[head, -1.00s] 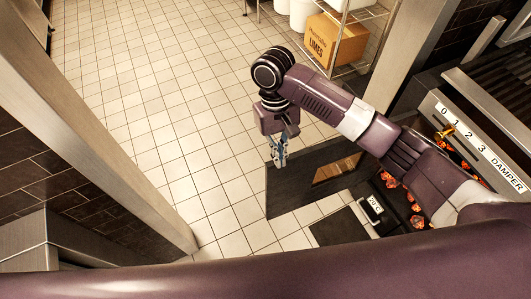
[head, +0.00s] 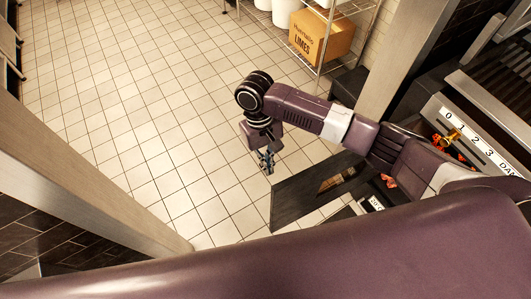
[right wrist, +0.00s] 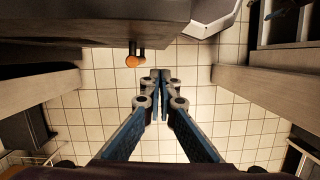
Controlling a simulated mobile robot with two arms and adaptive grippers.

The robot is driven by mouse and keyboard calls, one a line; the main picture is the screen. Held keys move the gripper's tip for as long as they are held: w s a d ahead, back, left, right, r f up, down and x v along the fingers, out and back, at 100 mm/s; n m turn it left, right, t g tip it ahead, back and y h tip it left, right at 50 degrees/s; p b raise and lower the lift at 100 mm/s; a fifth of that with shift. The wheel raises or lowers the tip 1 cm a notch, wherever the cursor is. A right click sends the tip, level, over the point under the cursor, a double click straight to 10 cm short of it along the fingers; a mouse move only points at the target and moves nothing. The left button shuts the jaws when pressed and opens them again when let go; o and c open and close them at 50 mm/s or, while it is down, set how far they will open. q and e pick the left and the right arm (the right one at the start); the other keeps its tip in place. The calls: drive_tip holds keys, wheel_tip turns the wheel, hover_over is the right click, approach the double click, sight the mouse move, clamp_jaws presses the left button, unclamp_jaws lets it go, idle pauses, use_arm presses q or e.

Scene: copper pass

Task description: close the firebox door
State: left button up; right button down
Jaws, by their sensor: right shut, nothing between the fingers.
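The firebox door (head: 295,200) is a dark flat panel with a small window (head: 338,180). It stands open, jutting out from the firebox over the tiled floor. Glowing coals (head: 388,181) show in the firebox beside it, partly behind my right arm. My right gripper (head: 267,168) is shut and empty, at the door's free outer end; I cannot tell whether it touches. In the right wrist view the shut fingertips (right wrist: 158,76) point over floor tiles. A dark slab, probably the door (right wrist: 95,28), fills the upper left there, with an orange-ended peg (right wrist: 134,60) below it. My left gripper is out of view.
A damper scale (head: 475,142) with a brass pointer (head: 449,138) lies above the coals. A steel post (head: 90,175) stands at left. A limes box (head: 320,37) sits on a rack at the back. The tiled floor left of the door is clear.

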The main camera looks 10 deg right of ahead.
drive_tip(key=s+f, duration=0.1)
drive_tip(key=s+f+p, duration=0.1)
drive_tip(key=s, duration=0.1)
drive_tip(key=s+d+p, duration=0.1)
drive_tip(key=shift+s+d+f, duration=0.1)
drive_tip(key=shift+s+f, duration=0.05)
drive_tip(key=shift+f, duration=0.25)
